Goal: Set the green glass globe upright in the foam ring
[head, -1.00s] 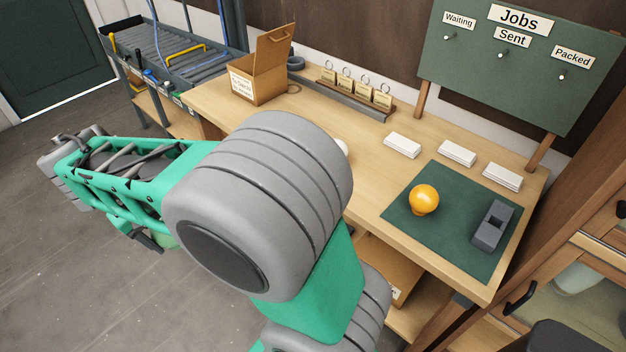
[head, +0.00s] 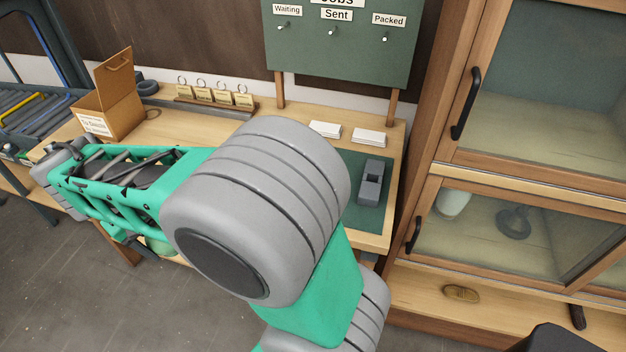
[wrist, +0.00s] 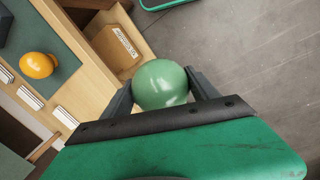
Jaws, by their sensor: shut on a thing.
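The green glass globe (wrist: 160,86) sits between the two dark fingers of my gripper (wrist: 158,78) in the wrist view, and the gripper is shut on it. In the head view a small part of the globe (head: 158,246) shows below my arm, off the front of the bench. A dark grey ring (head: 514,222) lies behind the glass of the lower cabinet door at the right. Another dark ring (head: 148,87) lies at the back of the bench beside the cardboard box. I cannot tell which of them is the foam ring.
The cabinet's lower door (head: 480,240) looks shut, with a pale vessel (head: 452,203) inside. The bench holds a cardboard box (head: 112,105), tags on a rack (head: 215,98), white card stacks (head: 368,137) and a grey block (head: 371,182) on a green mat. An amber globe (wrist: 38,65) shows in the wrist view.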

